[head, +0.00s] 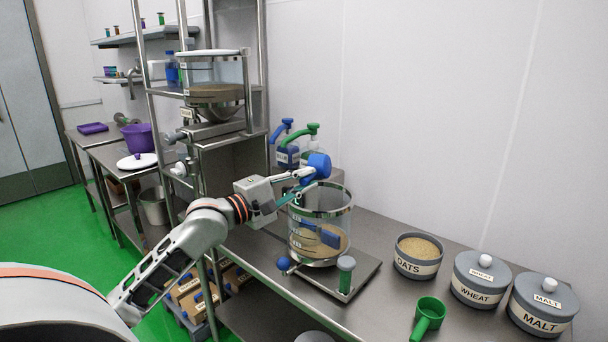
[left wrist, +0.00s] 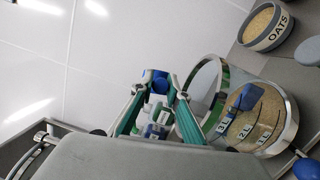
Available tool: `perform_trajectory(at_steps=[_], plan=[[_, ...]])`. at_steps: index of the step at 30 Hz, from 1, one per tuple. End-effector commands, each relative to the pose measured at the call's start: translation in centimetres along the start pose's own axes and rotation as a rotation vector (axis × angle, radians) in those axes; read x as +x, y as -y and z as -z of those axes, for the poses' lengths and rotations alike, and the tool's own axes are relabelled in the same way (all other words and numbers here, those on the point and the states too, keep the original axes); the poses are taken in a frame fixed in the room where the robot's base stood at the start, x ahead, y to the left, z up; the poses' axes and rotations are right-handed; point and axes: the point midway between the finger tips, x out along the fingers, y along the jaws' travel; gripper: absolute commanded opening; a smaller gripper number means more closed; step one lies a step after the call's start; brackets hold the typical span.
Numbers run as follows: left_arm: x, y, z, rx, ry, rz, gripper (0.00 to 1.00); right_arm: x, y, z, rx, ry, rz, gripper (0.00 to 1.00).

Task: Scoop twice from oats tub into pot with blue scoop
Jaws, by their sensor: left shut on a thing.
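I cannot tell whether the scoop holds oats. In the left wrist view, a blue part (left wrist: 155,82) shows between the teal fingers (left wrist: 157,108). The clear pot (head: 295,218) has litre marks and pale grain at its bottom; it also shows in the left wrist view (left wrist: 208,88). The oats tub (head: 417,268) stands open to the right of the pot, filled with pale oats. My right gripper is out of view.
Lidded wheat (head: 474,291) and malt tubs (head: 538,318) stand right of the oats. A green scoop (head: 428,316) lies in front of them. Pump bottles (head: 288,157) stand behind the pot. A metal rack (head: 259,105) rises to the left.

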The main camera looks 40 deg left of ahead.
Motion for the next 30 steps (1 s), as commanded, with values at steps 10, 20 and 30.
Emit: perform_trajectory(at_steps=[10,20,30], plan=[[0.1,-0.9,-0.2,0.171,0.000,0.096,0.00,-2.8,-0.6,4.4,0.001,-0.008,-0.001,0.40],[0.2,-1.4,-0.4,0.546,0.002,0.290,0.00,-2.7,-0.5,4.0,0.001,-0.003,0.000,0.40],[0.3,-2.1,-0.5,0.869,0.000,0.469,0.00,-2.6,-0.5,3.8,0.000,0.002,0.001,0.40]])
